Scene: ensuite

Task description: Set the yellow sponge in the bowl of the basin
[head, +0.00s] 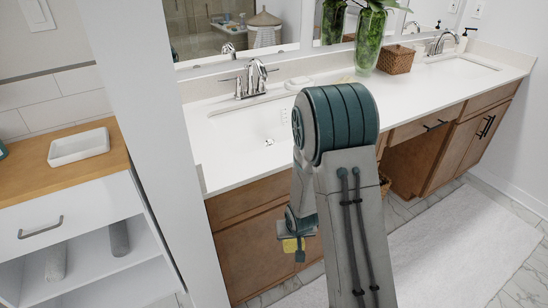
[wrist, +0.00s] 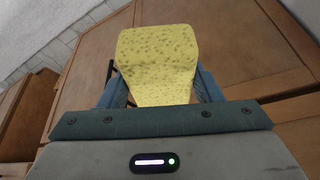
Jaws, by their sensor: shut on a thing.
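The yellow sponge (wrist: 157,62) is held between the fingers of my gripper (wrist: 158,90) in the wrist view. In the head view, a small part of the sponge (head: 291,245) shows at my gripper (head: 297,250), low in front of the wooden cabinet doors and below the counter top. My gripper is shut on the sponge. The near basin (head: 262,122) is a white bowl set in the counter, with a drain showing. My arm hides its right part. The gripper is outside the basin, lower than its rim.
A faucet (head: 251,79) stands behind the near basin, and a white soap dish (head: 298,83) sits beside it. A green glass vase (head: 369,42) and a wicker basket (head: 397,59) stand farther right. A wall end (head: 150,130) stands left of the counter.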

